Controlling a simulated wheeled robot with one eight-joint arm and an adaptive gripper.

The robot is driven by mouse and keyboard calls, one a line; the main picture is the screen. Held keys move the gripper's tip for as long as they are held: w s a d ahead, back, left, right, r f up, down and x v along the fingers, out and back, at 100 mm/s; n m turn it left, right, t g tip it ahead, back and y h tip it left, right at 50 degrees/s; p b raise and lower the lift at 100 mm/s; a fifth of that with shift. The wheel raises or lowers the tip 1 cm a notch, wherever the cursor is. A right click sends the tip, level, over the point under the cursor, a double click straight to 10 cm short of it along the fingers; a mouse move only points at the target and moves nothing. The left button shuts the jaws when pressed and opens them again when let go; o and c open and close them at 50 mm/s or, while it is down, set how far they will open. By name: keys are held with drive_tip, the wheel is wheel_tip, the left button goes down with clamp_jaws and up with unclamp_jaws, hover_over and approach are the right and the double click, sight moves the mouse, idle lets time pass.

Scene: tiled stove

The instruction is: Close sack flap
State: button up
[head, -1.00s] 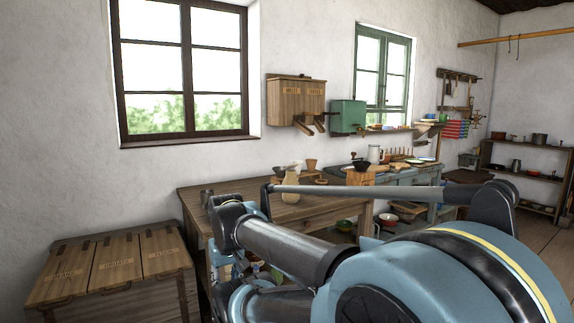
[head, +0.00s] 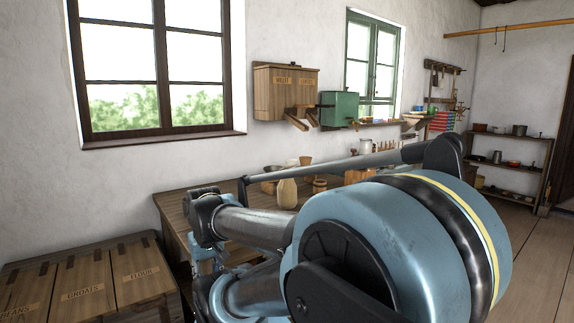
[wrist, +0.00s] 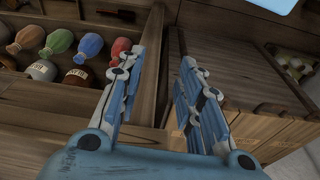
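The left finger is in front of part of the red sack's side of the shelf.
Several labelled jars (wrist: 77,78) stand below the sacks. A plank-topped wooden piece (wrist: 240,85) lies right of my fingers. In the head view, a lidded chest (head: 85,285) is at lower left, a workbench (head: 172,207) is behind my arm, and floor (head: 520,235) is open at right.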

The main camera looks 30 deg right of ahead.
drive_tip(key=shift+a, duration=0.15)
drive_tip(key=shift+o, duration=1)
drive_tip(key=o, duration=0.6)
wheel_tip(320, 180, up, 2)
drive_tip(key=shift+s+r, duration=0.1)
drive_tip(key=shift+r, duration=0.05)
drive_tip(key=shift+c, duration=0.2)
drive_tip(key=w+d+r+g, duration=0.1)
drive_tip(key=w+d+r, duration=0.7)
drive_tip(key=r, duration=0.5)
drive_tip(key=w+d+r, duration=0.8)
drive_tip(key=d+r, duration=0.1)
drive_tip(key=r, duration=0.3)
drive_tip(key=w+d+r, duration=0.5)
drive_tip(key=d+r, duration=0.3)
drive_tip(key=d, duration=0.4)
drive_tip(key=d+r+g, duration=0.1)
drive_tip(key=d+r, duration=0.4)
drive_tip(key=d, duration=0.8)
drive_tip(key=shift+n, duration=0.4)
drive_tip(key=f, duration=1.6)
drive_tip(key=shift+w+a+f, duration=0.25)
drive_tip(key=shift+a+f, duration=0.05)
